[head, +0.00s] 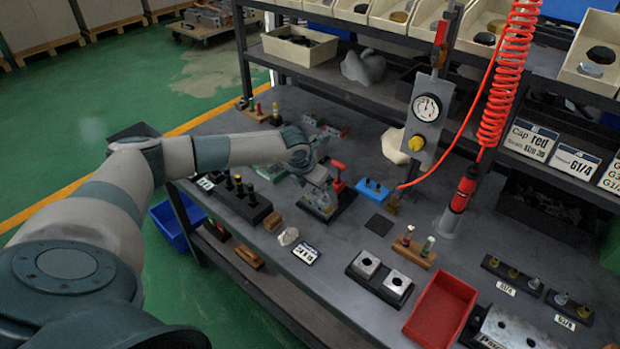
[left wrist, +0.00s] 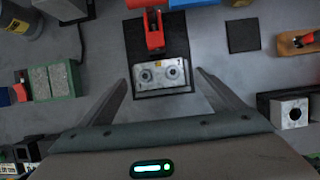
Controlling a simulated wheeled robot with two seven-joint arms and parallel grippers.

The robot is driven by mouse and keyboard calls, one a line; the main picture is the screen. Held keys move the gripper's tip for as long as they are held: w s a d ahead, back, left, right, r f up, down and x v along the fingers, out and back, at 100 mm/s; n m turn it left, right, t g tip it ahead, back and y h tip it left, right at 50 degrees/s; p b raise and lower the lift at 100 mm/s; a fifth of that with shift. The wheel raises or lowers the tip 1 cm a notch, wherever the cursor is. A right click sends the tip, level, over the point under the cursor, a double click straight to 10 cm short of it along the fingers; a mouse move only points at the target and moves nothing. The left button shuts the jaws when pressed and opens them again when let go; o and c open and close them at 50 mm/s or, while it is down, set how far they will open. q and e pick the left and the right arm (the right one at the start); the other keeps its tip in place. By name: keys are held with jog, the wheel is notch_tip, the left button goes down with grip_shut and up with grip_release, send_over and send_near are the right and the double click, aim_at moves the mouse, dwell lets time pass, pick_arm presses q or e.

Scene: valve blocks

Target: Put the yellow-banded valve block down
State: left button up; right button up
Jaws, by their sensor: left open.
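My left gripper (head: 318,178) is over the middle of the bench and open. In the left wrist view its two fingers stand apart, with nothing visibly gripped. A grey metal valve block (left wrist: 160,76) with two round holes and a small yellow mark lies just ahead of and between the fingertips. It rests on a dark base (left wrist: 181,42) that carries a red clamp (left wrist: 154,36). The clamp also shows in the head view (head: 338,171), on the dark base (head: 341,205); the block there is partly hidden by the gripper. My right gripper is not in view.
A blue block (head: 373,190) and a dark square pad (head: 379,225) lie right of the base. A gauge post (head: 425,112) and a red coiled hose (head: 497,75) stand behind. A black peg rack (head: 235,200) is left. A red tray (head: 440,308) is front right.

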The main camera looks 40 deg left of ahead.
pick_arm(q)
jog(key=b+v, duration=0.2)
jog(key=v, duration=0.7)
dwell(0.7)
dwell(0.4)
